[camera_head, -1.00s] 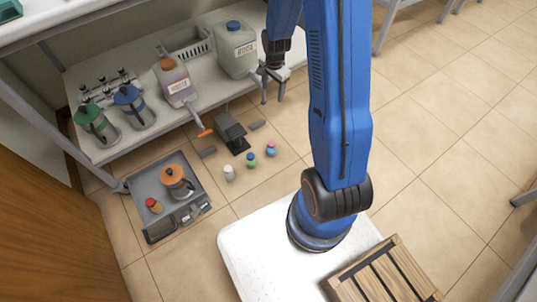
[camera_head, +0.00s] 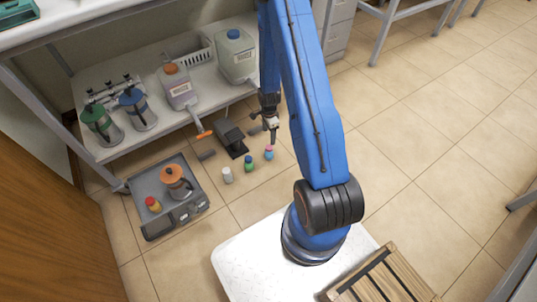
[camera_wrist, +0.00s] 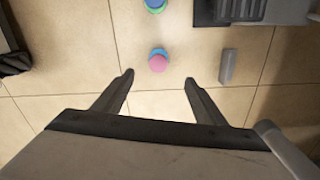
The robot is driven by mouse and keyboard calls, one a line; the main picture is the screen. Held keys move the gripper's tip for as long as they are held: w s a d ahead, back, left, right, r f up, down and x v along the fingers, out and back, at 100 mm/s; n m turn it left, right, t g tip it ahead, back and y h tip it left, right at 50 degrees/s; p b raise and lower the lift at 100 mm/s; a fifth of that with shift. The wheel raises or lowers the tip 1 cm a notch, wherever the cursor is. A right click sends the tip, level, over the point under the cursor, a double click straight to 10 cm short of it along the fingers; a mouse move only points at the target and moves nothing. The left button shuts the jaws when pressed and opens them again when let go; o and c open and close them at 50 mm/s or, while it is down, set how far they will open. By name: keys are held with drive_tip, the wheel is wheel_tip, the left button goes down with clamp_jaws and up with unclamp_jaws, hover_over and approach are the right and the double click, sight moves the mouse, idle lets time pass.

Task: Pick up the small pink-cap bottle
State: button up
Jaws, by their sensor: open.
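The small pink-cap bottle (camera_head: 269,153) has a blue body and stands upright on the tiled floor. In the wrist view the pink cap (camera_wrist: 157,62) shows from above, a little beyond and between my fingertips. My gripper (camera_head: 272,134) is open and empty, pointing down above and close to the bottle. In the wrist view its two fingers (camera_wrist: 158,79) are spread wide, with bare floor between them. I cannot tell the exact height of the gripper over the bottle.
A green bottle with a blue cap (camera_head: 249,163) and a white bottle (camera_head: 228,175) stand to the left. A dark device (camera_head: 231,138) and small grey blocks (camera_head: 207,155) lie behind. Floor to the right is clear.

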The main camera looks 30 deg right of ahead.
sight(269, 146)
wheel_tip(269, 146, down, 10)
drive_tip(key=shift+f, duration=0.2)
drive_tip(key=shift+s+f, duration=0.15)
drive_tip(key=shift+f, duration=2.45)
drive_tip(key=c, duration=1.3)
